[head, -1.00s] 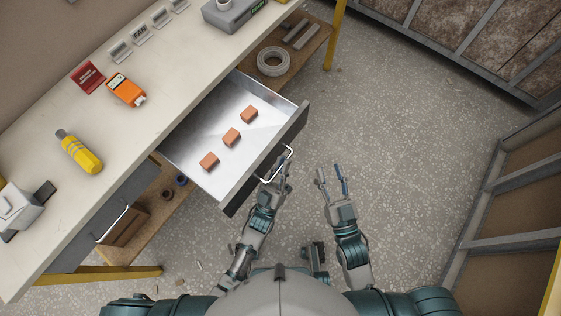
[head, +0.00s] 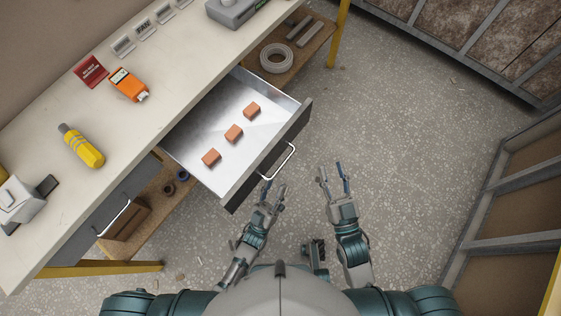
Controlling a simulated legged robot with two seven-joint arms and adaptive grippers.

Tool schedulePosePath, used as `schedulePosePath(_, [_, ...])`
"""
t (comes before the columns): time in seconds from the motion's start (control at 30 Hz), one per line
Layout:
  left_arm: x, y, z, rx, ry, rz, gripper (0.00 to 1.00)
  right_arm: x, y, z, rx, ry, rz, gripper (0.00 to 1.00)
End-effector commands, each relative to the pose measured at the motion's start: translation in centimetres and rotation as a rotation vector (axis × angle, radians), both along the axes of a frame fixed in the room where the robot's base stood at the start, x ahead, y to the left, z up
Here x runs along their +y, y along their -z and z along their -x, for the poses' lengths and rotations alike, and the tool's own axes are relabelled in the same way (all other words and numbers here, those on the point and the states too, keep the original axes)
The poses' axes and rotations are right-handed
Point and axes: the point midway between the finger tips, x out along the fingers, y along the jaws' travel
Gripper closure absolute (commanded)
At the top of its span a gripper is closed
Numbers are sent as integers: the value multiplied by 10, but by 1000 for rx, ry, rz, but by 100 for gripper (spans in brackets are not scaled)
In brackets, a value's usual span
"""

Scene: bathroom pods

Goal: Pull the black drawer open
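The black drawer (head: 265,160) stands pulled out from under the workbench, its bright metal inside showing. Three small orange-brown blocks (head: 234,133) lie in it in a row. The drawer's silver handle (head: 279,162) is on its dark front face, with nothing around it. My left gripper (head: 273,187) is open and empty, just below the handle and apart from it in the picture. My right gripper (head: 334,169) is open and empty, over the floor to the right of the drawer front.
The workbench top (head: 130,140) holds a yellow bottle (head: 82,147), an orange meter (head: 129,85), a red sign (head: 90,71) and a grey device (head: 232,10). A second drawer with a handle (head: 114,218) is shut at lower left. The floor at right is clear.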

Motion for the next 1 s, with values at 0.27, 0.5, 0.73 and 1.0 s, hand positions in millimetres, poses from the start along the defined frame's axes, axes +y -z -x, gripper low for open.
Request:
schedulePosePath(0.27, [10, 22, 20, 0, 0, 0, 65, 0, 0, 0, 0, 0, 0, 60])
schedulePosePath(0.5, [11, 23, 21, 0, 0, 0, 65, 0, 0, 0, 1, 0, -1, 60])
schedulePosePath(0.73, [11, 23, 21, 0, 0, 0, 65, 0, 1, -1, 3, 0, 0, 60])
schedulePosePath(1.0, [11, 23, 21, 0, 0, 0, 65, 0, 0, 0, 0, 0, 0, 60])
